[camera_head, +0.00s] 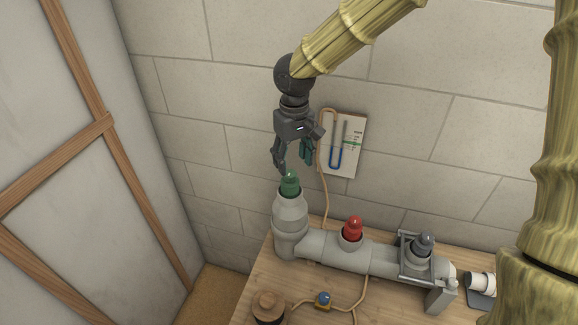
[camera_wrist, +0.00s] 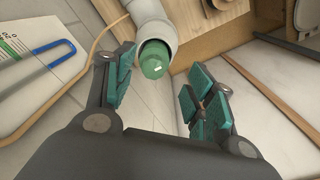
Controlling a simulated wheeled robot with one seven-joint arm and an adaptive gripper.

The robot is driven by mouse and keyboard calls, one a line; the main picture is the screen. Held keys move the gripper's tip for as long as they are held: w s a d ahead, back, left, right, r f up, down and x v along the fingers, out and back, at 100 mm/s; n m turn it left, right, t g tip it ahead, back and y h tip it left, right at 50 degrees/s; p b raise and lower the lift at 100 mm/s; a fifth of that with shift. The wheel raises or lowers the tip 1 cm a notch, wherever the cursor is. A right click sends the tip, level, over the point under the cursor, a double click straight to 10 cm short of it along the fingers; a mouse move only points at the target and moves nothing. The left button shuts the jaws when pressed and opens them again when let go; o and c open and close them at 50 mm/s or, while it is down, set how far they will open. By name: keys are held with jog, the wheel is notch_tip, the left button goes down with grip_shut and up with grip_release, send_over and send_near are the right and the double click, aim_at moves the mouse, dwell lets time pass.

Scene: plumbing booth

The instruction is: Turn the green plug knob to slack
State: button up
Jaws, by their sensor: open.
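The green plug knob (camera_head: 290,184) sits upright on top of the grey pipe's left riser (camera_head: 291,215). In the wrist view the green knob (camera_wrist: 154,60) shows at the pipe mouth, beyond and between the fingers. My gripper (camera_head: 293,160) is open and empty, a little above the knob and apart from it. Its teal-padded fingers (camera_wrist: 160,92) are spread wide in the wrist view. The knob's base is partly hidden inside the pipe rim.
A red knob (camera_head: 353,229) and a caged grey knob (camera_head: 424,246) stand farther right along the pipe. A gauge board (camera_head: 350,150) with a U-tube hangs on the wall behind. The wooden table (camera_head: 262,284) also holds a small blue valve (camera_head: 323,299) and a wooden knob (camera_head: 268,305).

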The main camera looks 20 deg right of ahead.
aim_at(290, 172)
jog(key=w+f, duration=0.1)
jog(key=f, duration=0.1)
jog(key=w+f+p, duration=0.1)
jog(key=f, duration=0.1)
jog(key=w+f, duration=0.2)
jog(key=shift+w+f+p, duration=0.1)
jog(key=shift+f+p, duration=0.05)
jog(key=shift+p, duration=0.2)
jog(key=shift+f, duration=0.2)
jog(key=shift+s, duration=0.6)
jog(key=shift+s+d+r, duration=0.1)
jog(key=shift+s+r, duration=0.2)
jog(key=shift+s, duration=0.3)
jog(key=shift+s+d+r, duration=0.1)
jog(key=shift+s+r, duration=0.15)
jog(key=shift+s, duration=0.3)
jog(key=shift+w+a+f, duration=0.1)
jog(key=shift+w+f, duration=0.5)
jog(key=shift+w, duration=0.35)
jog(key=c, duration=0.7)
jog(key=shift+w+a+f, duration=0.1)
jog(key=shift+w, duration=0.2)
jog(key=c, duration=0.3)
jog(key=shift+s+r, duration=0.3)
jog(key=shift+s, duration=0.2)
jog(key=shift+c, duration=0.3)
jog(key=shift+w+f, duration=0.15)
jog(key=shift+w, duration=0.15)
jog(key=shift+s+n, duration=0.15)
jog(key=shift+n, duration=0.45)
